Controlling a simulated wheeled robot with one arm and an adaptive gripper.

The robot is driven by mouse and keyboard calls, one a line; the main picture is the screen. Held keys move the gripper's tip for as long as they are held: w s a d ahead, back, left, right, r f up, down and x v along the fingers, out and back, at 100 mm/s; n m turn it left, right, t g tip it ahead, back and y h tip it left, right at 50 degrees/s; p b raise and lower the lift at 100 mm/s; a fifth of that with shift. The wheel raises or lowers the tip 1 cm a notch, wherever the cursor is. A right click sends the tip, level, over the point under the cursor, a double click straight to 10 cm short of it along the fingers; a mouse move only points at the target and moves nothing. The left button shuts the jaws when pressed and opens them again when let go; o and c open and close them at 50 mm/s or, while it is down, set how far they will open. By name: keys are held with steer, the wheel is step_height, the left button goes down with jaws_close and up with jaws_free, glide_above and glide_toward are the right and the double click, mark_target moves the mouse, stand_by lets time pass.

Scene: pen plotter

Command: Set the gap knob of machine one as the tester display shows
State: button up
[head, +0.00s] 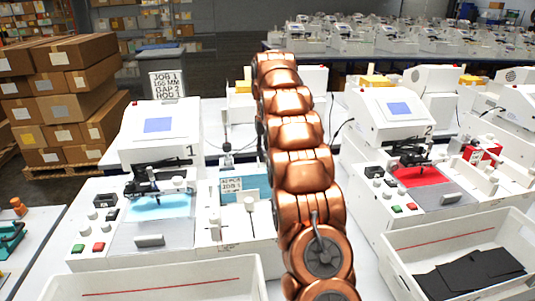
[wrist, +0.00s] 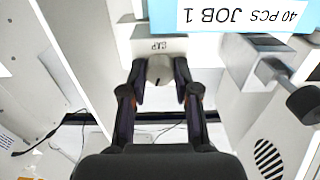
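Machine one (head: 160,150), white with a blue screen (head: 158,125) and a "1", stands left of my arm in the head view. No writing is legible on that screen. A sign (head: 167,85) behind it seems to read "JOB 1, 160 MM, GAP 2, MOD 1". I cannot make out a tester display. In the wrist view, a round white knob (wrist: 160,69) sits below a label reading GAP upside down. My gripper (wrist: 160,72) has one dark finger on each side of the knob, seemingly touching it. The head view hides my gripper behind my arm.
A "40 PCS JOB 1" card (wrist: 240,15) and a box with a round-ended lever (wrist: 303,102) are close to my gripper. White bins (head: 160,285) stand in front. Machine two (head: 395,120) is right of my arm. Cartons (head: 70,50) are stacked at left.

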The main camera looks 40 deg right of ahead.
steer(key=o, duration=0.4)
steer(key=shift+o, duration=0.2)
steer(key=n, duration=0.3)
steer(key=shift+d+n, duration=0.1)
steer(key=shift+n, duration=0.2)
steer(key=n, duration=0.4)
steer(key=shift+n, duration=0.4)
steer(key=shift+n, duration=0.3)
